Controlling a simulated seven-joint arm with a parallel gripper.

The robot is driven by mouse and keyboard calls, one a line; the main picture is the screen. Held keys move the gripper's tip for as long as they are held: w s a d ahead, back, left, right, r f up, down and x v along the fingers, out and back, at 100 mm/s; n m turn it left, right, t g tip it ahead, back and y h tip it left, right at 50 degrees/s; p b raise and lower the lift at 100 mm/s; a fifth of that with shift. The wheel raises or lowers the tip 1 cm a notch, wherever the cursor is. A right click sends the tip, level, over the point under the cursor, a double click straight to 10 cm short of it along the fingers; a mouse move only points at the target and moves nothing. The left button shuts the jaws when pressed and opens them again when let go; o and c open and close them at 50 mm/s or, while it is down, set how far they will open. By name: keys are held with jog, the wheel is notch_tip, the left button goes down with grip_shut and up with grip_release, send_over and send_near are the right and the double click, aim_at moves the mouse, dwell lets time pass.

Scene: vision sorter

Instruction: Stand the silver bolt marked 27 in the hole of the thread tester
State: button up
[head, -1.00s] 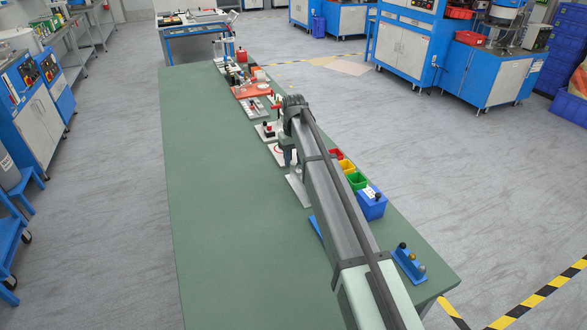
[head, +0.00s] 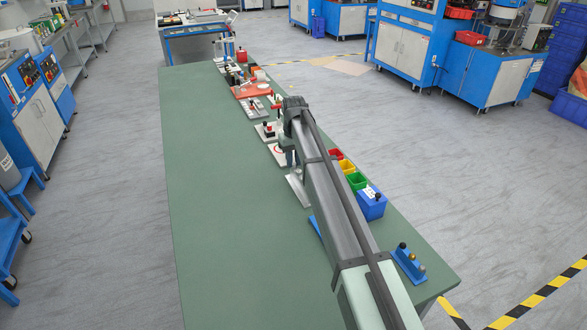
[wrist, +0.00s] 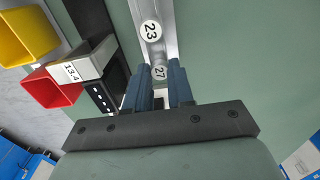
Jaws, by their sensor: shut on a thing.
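The silver bolt marked 27 (wrist: 158,73) shows its round numbered head between the two blue fingers of my gripper (wrist: 160,82) in the wrist view. My gripper is shut on it. A second round head marked 23 (wrist: 150,32) sits just beyond it, on a silver channel (wrist: 171,33). I cannot tell whether bolt 27 is clear of the channel. In the head view my arm hides most of the gripper and the bolt, and the pale channel (head: 298,190) shows beside it. I cannot make out the thread tester for certain in either view.
A grey box with a 13.4 label (wrist: 72,71) stands beside a red bin (wrist: 50,88) and a yellow bin (wrist: 27,37). In the head view a blue box (head: 371,207) and a blue stand with knobs (head: 408,265) lie right of my arm. The green table's left side (head: 225,210) is clear.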

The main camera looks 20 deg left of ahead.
aim_at(294, 163)
jog(key=shift+r, duration=0.2)
grip_shut()
jog(key=shift+r, duration=2.95)
jog(key=shift+r, duration=0.1)
jog(key=w+a+r, duration=0.5)
jog(key=w, duration=0.3)
jog(key=shift+w+a+r, duration=0.15)
jog(key=shift+a+r, duration=0.1)
jog(key=shift+r, duration=0.15)
jog(key=shift+f, duration=0.1)
jog(key=shift+f, duration=2.8)
jog(key=shift+f, duration=1.75)
